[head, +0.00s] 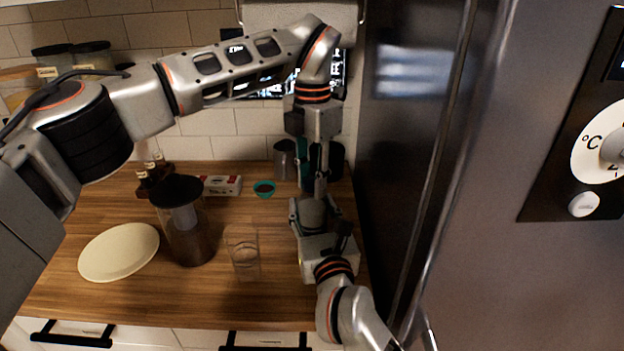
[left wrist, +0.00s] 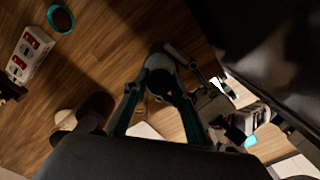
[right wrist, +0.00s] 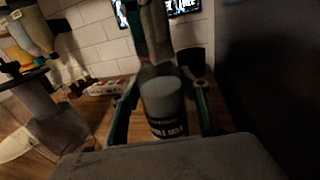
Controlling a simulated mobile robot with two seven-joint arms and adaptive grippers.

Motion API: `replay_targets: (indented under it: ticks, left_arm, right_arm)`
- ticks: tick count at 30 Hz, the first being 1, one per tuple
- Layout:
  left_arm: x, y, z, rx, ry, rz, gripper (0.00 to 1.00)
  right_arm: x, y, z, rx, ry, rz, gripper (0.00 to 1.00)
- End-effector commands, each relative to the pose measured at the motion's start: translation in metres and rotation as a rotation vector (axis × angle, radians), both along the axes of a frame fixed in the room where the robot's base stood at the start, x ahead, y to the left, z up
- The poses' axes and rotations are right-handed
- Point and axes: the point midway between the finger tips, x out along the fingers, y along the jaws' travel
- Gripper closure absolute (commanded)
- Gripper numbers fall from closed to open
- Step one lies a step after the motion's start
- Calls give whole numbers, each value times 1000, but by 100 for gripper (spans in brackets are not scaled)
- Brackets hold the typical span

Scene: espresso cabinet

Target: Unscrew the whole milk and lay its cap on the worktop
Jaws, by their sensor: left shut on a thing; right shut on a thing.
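The whole milk bottle (right wrist: 165,104), clear with white milk and a dark label, stands upright between the fingers of my right gripper (right wrist: 160,108) in the right wrist view. My right gripper (head: 316,212) is shut on its body near the right side of the worktop (head: 215,292). My left gripper (head: 318,172) points down from above and is shut at the bottle's top. In the left wrist view, a dark round shape, seemingly the cap (left wrist: 161,82), sits between its fingertips. Whether the cap is still seated on the neck cannot be told. In the head view the grippers mostly hide the bottle.
A tall dark-lidded jar (head: 188,235), a clear glass (head: 243,258) and a cream plate (head: 120,252) stand left. A teal bowl (head: 264,189), a red-white box (head: 222,185) and a steel pitcher (head: 285,160) are behind. The fridge (head: 440,200) closes off the right. The front worktop is bare.

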Motion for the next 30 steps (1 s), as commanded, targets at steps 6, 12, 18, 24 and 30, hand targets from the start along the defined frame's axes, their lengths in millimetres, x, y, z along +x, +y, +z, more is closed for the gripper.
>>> replay_targets:
  ticks: [6, 12, 18, 24, 30]
  left_arm:
    - [0, 0, 0, 0, 0, 0, 100]
    - [0, 0, 0, 0, 0, 0, 57]
    - [0, 0, 0, 0, 0, 0, 57]
    - [0, 0, 5, 0, -1, 0, 57]
    - [1, 0, 29, 1, -4, 1, 57]
  right_arm:
    - [1, -1, -1, 0, 2, -3, 100]
    - [1, -1, -1, -1, 2, -3, 100]
    - [0, -1, -1, -1, 2, -2, 100]
    - [0, -1, -1, -1, 2, -2, 100]
    - [0, -1, -1, -1, 2, -2, 100]
